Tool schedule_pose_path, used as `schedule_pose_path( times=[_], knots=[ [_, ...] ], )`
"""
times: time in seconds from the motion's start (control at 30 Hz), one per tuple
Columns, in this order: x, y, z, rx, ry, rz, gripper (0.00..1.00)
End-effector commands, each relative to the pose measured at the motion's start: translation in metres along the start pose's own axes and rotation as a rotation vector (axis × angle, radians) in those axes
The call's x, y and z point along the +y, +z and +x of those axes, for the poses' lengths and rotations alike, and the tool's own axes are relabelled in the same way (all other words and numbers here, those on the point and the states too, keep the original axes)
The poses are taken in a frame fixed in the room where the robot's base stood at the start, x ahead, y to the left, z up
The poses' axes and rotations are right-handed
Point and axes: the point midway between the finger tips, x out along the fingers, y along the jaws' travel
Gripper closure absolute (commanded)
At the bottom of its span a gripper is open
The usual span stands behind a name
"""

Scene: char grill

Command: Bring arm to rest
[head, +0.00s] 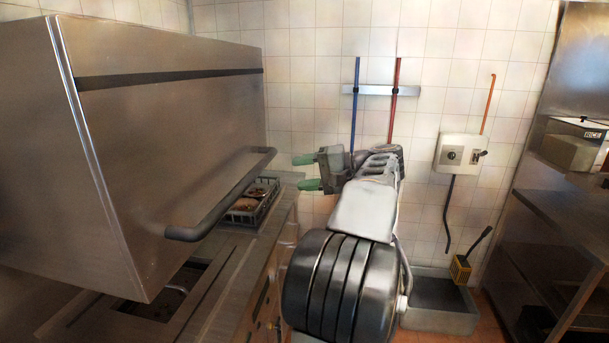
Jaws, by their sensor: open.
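My gripper (305,172) shows in the head view at the end of my arm, with two green fingertips pointing left. The fingers are apart and nothing is between them. It hangs in front of the tiled wall, to the right of the grill's bar handle and of the wire basket (240,216). My metal arm reaches up from the lower middle of the view, its large ribbed part nearest the camera.
The large steel grill hood (160,130) fills the left, with a dark bar handle (215,205) sticking out. Brown pieces lie in the basket. A control box (461,153) is on the wall, a floor basin (440,303) below. Steel shelving (560,215) stands right.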

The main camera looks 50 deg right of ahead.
Motion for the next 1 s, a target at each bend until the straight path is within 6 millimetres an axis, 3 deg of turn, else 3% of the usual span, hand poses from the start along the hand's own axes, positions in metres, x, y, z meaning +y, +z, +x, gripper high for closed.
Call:
schedule_pose_path(
  times=[0.7, 0.77, 0.87, 1.0],
  knots=[
    [0.003, -0.006, -0.001, 0.033, 0.017, 0.015, 0.49],
    [0.016, -0.012, -0.001, 0.067, 0.064, 0.042, 0.49],
    [0.051, -0.019, 0.000, 0.124, 0.170, 0.114, 0.49],
    [0.110, -0.004, 0.017, 0.170, 0.419, 0.177, 0.49]
  ],
)
